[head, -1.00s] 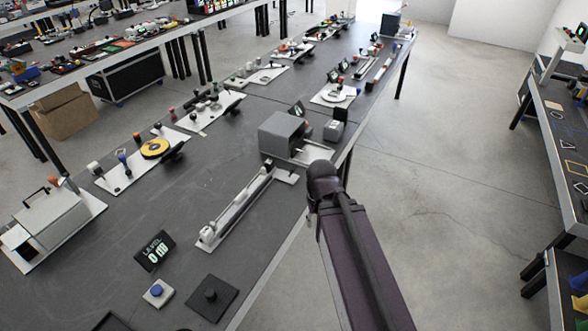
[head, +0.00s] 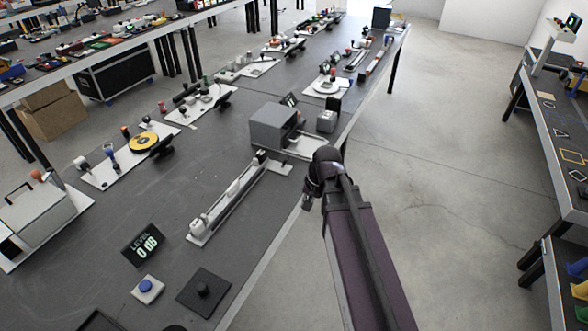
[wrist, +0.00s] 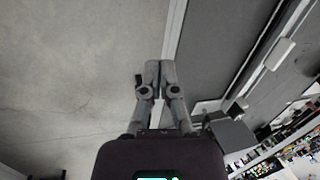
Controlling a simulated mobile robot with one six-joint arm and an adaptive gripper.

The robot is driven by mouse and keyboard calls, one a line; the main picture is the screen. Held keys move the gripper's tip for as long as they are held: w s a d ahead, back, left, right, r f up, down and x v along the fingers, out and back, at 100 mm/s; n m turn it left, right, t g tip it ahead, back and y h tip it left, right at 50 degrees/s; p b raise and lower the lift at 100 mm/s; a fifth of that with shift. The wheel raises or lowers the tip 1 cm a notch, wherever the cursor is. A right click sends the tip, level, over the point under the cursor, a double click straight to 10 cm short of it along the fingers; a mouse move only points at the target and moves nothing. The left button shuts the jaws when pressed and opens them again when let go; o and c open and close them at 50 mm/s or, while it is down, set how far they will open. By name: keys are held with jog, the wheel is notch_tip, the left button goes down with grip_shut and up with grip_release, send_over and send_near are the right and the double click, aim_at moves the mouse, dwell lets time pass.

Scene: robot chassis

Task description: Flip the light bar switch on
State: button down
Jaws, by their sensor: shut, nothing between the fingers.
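My gripper (wrist: 160,70) has its two fingers together, with nothing between them in the wrist view. In the head view it hangs at the end of my arm (head: 307,202), by the table's right edge. A long narrow white bar device (head: 232,200) lies on the dark table, left of my gripper and apart from it. It also shows in part in the wrist view (wrist: 280,54), right of the fingers. I cannot tell for sure which part is the light bar switch, or its position.
A grey box (head: 272,128) stands beyond the bar. A level display (head: 143,244) reading 0 dB, a blue button (head: 146,287) and a black knob plate (head: 203,292) are at the near end. Several boards line the table's far side. Open floor (head: 440,190) lies right.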

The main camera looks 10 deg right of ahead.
aim_at(286, 160)
jog(key=w+d+f+m+t+y+b, duration=0.3)
jog(key=w+d+m+b, duration=0.3)
jog(key=w+m+b, duration=0.2)
jog(key=w+d+f+m+t+y+b, duration=0.3)
jog(key=w+m+b, duration=0.5)
jog(key=w+m, duration=0.4)
jog(key=shift+d+t+y, duration=0.8)
jog(key=shift+d+y, duration=0.2)
jog(key=shift+d, duration=0.65)
jog(key=b+x, duration=0.3)
jog(key=x, duration=0.6)
jog(key=shift+w+a+f+b, duration=0.1)
jog(key=shift+w+a+b, duration=0.15)
jog(key=shift+b, duration=0.1)
jog(key=shift+w+a+r+p, duration=0.3)
jog(key=shift+w+a, duration=0.1)
jog(key=shift+a, duration=0.1)
jog(key=shift+w+a+r+p, duration=0.3)
jog(key=shift+w+a, duration=0.1)
jog(key=shift+a, duration=0.1)
jog(key=shift+w+a+r, duration=0.25)
jog(key=shift+w+a, duration=0.2)
jog(key=shift+a, duration=0.15)
